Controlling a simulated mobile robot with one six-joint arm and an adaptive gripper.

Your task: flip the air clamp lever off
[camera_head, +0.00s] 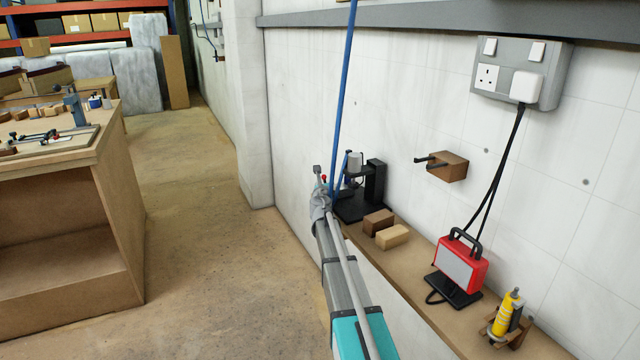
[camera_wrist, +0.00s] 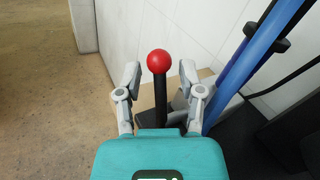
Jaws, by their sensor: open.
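The lever is a black stick with a red ball knob (camera_wrist: 158,62) on its end. It stands up between the two grey fingers of my gripper (camera_wrist: 160,69) in the wrist view. The fingers are spread, with a visible gap on each side of the lever, so they do not touch it. In the head view the red knob (camera_head: 323,178) is a small spot by my gripper (camera_head: 319,190). The black clamp unit (camera_head: 375,182) stands on the shelf just behind, partly hidden by my gripper and a blue hose.
The blue hose (camera_head: 342,95) hangs down close to my gripper; it passes right of the fingers in the wrist view (camera_wrist: 250,60). Wooden blocks (camera_head: 392,237), a red lamp (camera_head: 461,262) and a yellow bottle (camera_head: 506,312) stand along the shelf (camera_head: 415,290).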

